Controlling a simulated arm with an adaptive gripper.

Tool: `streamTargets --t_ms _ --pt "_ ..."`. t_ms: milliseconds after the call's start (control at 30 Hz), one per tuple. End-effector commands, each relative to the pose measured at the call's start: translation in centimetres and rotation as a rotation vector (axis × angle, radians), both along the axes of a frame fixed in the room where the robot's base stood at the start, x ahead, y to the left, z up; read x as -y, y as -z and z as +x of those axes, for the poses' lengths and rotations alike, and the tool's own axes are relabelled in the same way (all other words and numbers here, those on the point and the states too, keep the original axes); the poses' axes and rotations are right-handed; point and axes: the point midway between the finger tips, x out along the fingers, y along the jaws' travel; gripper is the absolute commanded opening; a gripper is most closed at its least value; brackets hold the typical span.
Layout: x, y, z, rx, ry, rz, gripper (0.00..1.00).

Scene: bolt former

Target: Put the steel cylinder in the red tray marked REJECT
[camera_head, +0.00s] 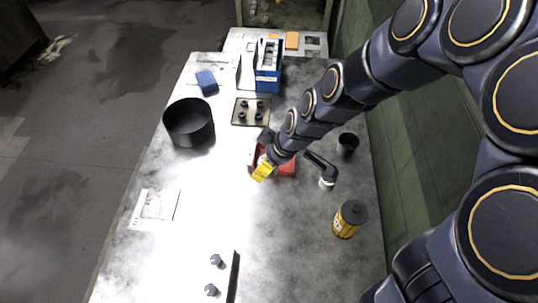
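The red tray (288,168) sits on the table near its middle and is partly hidden under my wrist. Its REJECT marking cannot be read. My gripper is at the tray, at the end of the arm coming from the upper right; its fingertips cannot be made out. A small yellow block-like piece (264,171) shows at the tray's front left, just below the wrist; I cannot tell whether it touches the gripper. I cannot pick out the steel cylinder; it may be hidden behind the gripper or wrist.
A black round bin (189,122) stands at the left edge. A plate with several dark knobs (251,112) and a blue-and-white device (268,65) lie behind. A black cup (347,144), a yellow canister (350,219) and small dark parts (216,260) stand around.

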Motion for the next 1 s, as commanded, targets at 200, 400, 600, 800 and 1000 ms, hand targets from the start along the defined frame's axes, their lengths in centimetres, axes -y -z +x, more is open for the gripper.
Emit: streamTargets --t_ms 200,400,600,800,1000 --pt "1.1 0.1 1.2 0.001 0.005 -0.001 0.13" --pt "-0.5 2.1 5.2 0.001 0.005 -0.003 0.13" --pt "-2.0 4.1 8.9 -0.001 0.004 -0.002 0.13" --pt "-2.9 7.5 11.4 -0.002 0.006 -0.002 0.13" --pt "-3.4 8.9 12.6 0.000 0.007 -0.001 0.13"
